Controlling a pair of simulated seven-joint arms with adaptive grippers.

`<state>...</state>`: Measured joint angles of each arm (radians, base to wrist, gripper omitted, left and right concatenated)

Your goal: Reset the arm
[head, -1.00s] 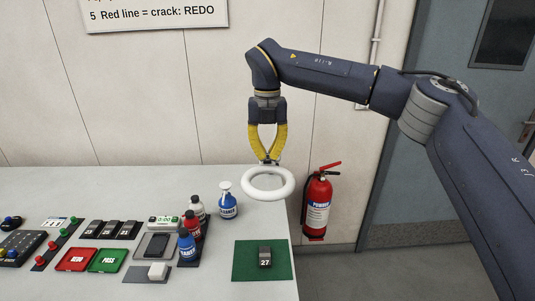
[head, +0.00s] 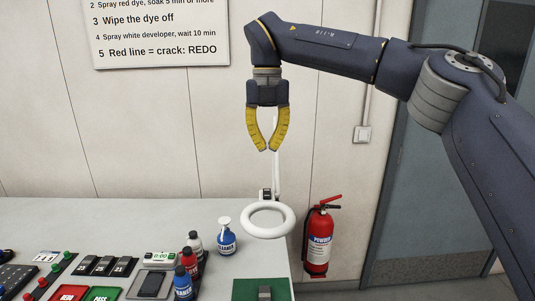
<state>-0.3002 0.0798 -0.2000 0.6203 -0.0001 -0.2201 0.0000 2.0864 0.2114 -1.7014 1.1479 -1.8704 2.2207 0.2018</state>
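My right arm comes in from the right, and its gripper (head: 269,150) hangs pointing down in front of the wall. Its two yellow fingers bow inward and their tips come together, with nothing held between them. The gripper is above the white ring (head: 268,236) of a stand-mounted lamp at the table's back right corner, clear of the ring. My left gripper is not in view.
On the table (head: 120,213) stand a blue cleaner bottle (head: 226,240), other bottles (head: 184,284), a timer (head: 160,259) and dark numbered blocks (head: 105,266). A green mat (head: 244,289) holds a grey block (head: 264,293). A red extinguisher (head: 319,241) is right of the table.

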